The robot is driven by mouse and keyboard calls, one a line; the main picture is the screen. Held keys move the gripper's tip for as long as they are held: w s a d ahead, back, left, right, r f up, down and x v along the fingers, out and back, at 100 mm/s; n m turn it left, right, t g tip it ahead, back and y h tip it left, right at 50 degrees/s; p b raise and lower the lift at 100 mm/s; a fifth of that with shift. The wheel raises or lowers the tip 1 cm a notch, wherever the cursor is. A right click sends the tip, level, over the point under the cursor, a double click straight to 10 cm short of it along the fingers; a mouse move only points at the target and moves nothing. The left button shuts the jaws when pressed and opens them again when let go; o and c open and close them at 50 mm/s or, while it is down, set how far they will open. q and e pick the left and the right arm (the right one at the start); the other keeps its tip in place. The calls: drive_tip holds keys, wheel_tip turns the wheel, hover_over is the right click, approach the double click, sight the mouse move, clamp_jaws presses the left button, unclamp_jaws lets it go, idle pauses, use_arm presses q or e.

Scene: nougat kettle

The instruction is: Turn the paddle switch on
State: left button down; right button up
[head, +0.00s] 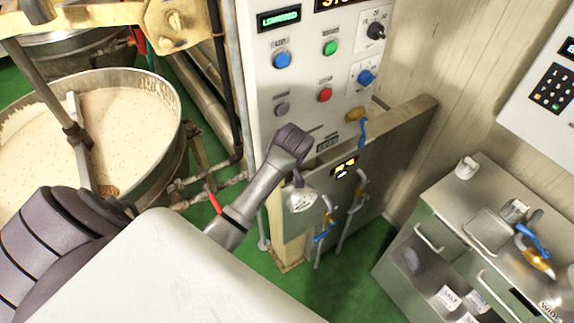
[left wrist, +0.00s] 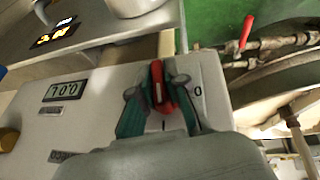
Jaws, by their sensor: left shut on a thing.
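The red paddle switch (left wrist: 160,88) is on the pale control panel in the left wrist view. My left gripper (left wrist: 160,98) is shut on it, with a teal finger on each side of the red paddle. A "0" mark shows to the right of the paddle, and a short line mark shows below it. In the head view my left arm reaches the lower part of the control panel (head: 303,75). There its wrist hides the paddle and the fingers. My right gripper is not in view.
Round buttons and knobs sit higher on the panel, with a small display (head: 327,143) beside my wrist. A kettle of pale mix (head: 110,125) stands at the left. A metal cabinet (head: 480,220) with small items stands at the right. A red-handled valve (left wrist: 246,33) and pipes lie beside the panel.

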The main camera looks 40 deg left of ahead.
use_arm(q)
drive_tip(key=shift+g+y, duration=0.4)
drive_tip(key=shift+g, duration=0.5)
drive_tip(key=c, duration=1.2)
unclamp_jaws()
drive_tip(key=shift+a, duration=0.1)
drive_tip(key=shift+v, duration=6)
drive_tip(key=shift+w, duration=0.1)
